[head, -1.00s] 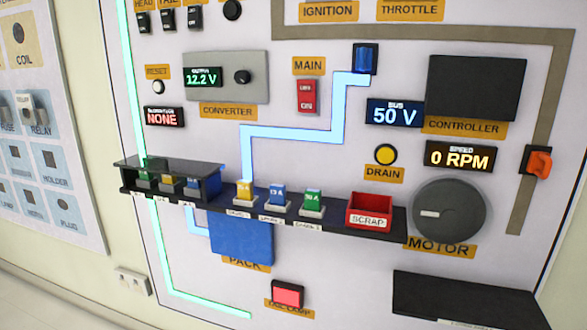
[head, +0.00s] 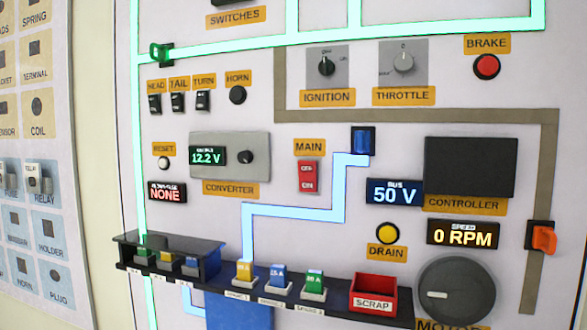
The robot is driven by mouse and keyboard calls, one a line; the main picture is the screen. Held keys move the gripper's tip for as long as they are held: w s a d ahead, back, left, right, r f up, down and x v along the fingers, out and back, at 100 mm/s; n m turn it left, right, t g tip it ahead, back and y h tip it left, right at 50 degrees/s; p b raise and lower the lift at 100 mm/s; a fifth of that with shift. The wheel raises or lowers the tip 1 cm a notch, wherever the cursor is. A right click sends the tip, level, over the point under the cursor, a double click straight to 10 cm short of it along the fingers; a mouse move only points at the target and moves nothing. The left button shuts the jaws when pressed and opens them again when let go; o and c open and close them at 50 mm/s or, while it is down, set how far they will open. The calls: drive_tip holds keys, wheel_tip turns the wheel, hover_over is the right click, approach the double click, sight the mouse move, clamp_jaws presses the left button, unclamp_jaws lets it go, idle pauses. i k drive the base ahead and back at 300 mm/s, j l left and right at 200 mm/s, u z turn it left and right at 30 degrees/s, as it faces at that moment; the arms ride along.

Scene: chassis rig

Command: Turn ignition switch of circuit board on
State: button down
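The ignition switch (head: 326,64) is a dark rotary knob on a grey plate in the upper middle of the board in the head view. A yellow label reading IGNITION (head: 327,97) sits just below it. Small markings, one reading OFF, stand by the knob; the knob's pointer is too small to read surely. The circuit board (head: 300,160) is a white upright panel with glowing traces. My gripper is not in view.
The throttle knob (head: 403,63) is close to the right of the ignition, and the red brake button (head: 486,66) is further right. A shelf with fuses and a red scrap bin (head: 373,292) juts out below. The space before the ignition looks clear.

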sight(327, 67)
drive_tip(key=i+l, duration=0.25)
drive_tip(key=l, duration=0.2)
drive_tip(key=i+l+u, duration=0.15)
drive_tip(key=l, duration=0.15)
drive_tip(key=i+l+u, duration=0.15)
drive_tip(key=l, duration=0.2)
drive_tip(key=i+l+u, duration=0.15)
drive_tip(key=l, duration=0.15)
